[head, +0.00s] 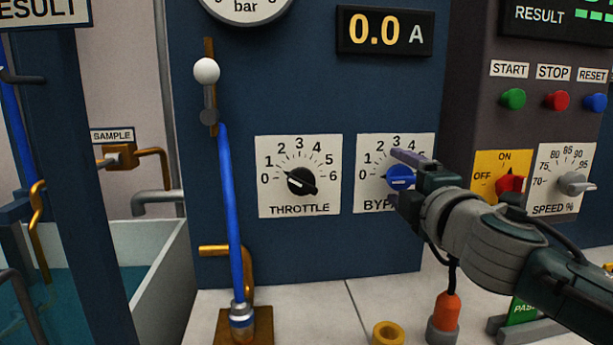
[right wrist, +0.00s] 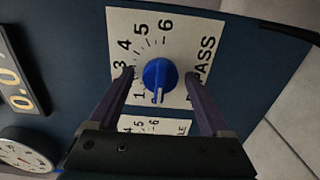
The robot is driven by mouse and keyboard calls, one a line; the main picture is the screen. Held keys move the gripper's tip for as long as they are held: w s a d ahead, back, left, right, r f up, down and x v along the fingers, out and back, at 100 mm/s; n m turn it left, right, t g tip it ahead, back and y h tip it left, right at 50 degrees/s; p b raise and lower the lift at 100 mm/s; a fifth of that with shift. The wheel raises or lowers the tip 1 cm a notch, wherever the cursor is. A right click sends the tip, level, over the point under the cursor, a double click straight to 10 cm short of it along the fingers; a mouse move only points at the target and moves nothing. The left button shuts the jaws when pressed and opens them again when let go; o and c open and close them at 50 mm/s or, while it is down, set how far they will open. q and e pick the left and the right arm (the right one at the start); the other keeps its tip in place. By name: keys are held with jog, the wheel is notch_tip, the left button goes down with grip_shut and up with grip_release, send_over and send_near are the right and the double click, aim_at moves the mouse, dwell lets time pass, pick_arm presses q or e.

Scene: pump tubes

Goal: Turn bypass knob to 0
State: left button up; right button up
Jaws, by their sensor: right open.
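The bypass knob (head: 400,177) is round and blue with a white pointer mark. It sits on a white dial plate (head: 366,203) numbered 0 to 6. In the right wrist view the knob (right wrist: 158,73) shows whole, and its white mark points down the picture, at or close to the 0. My right gripper (head: 394,176) is open, with one finger above and one below the knob. In the right wrist view the two fingertips (right wrist: 160,74) stand on either side of it, with a visible gap on each side. My left gripper is not in view.
The throttle knob (head: 301,182) is black, on a similar plate to the left. A red switch (head: 510,184) and a grey speed knob (head: 576,184) are to the right, behind my right arm. A blue tube (head: 232,220) runs down at the left. An orange plug (head: 446,307) stands below.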

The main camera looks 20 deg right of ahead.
jog(key=shift+s, duration=0.15)
jog(key=v, duration=0.9)
jog(key=shift+s+p, duration=0.3)
jog(key=shift+s, duration=0.05)
